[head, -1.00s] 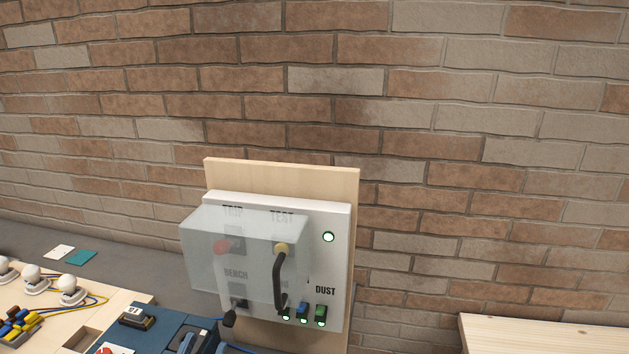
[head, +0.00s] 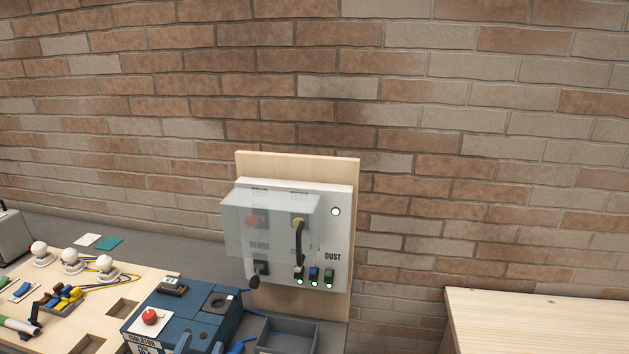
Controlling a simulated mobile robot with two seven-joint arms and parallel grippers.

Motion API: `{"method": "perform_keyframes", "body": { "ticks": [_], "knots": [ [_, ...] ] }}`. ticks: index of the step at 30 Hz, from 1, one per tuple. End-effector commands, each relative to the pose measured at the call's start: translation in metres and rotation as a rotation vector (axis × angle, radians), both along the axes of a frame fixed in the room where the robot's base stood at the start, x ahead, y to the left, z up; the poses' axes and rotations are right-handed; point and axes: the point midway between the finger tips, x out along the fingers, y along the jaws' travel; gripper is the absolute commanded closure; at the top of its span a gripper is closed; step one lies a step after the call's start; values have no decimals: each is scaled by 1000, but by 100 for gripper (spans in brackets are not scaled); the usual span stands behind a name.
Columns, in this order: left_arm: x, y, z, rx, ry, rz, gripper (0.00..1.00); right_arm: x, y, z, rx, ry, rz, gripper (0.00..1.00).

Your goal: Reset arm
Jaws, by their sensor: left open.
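A white switch panel (head: 342,240) is mounted on a wooden backboard (head: 300,165) in the middle of the head view. A clear cover (head: 275,225) stands over a red button (head: 252,221) and a yellow-topped part with a black handle (head: 299,245). A black plug with a cable (head: 255,281) hangs at the panel's lower left. Small lit switches sit by the word DUST. My right gripper is out of view.
A wooden board (head: 140,283) with white bulbs, wires and coloured connectors lies at left. A grey tray (head: 288,337) stands right of the isolator box. A wooden surface (head: 540,320) is at lower right. A brick wall closes the back.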

Motion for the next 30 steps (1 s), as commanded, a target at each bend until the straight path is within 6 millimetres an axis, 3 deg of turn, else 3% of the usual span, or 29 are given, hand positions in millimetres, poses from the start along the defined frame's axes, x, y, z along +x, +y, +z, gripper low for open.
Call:
{"method": "perform_keyframes", "body": {
  "ticks": [1, 3, 9, 13, 15, 19, 30],
  "knots": [
    [-13, -2, -39, 5, 105, -13, 47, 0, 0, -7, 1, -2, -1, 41],
    [-30, -5, -76, 8, 228, -27, 47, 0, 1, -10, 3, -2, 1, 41],
    [-95, -9, -183, 10, 597, -50, 47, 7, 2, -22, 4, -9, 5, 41],
    [-142, -9, -236, 12, 805, -50, 47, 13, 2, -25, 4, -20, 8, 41],
    [-161, -8, -253, 12, 881, -49, 47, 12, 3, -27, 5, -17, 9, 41],
    [-180, -8, -269, 11, 957, -45, 47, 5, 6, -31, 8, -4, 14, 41],
    [-182, -8, -270, 11, 964, -45, 47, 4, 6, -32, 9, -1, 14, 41]
  ]
}}
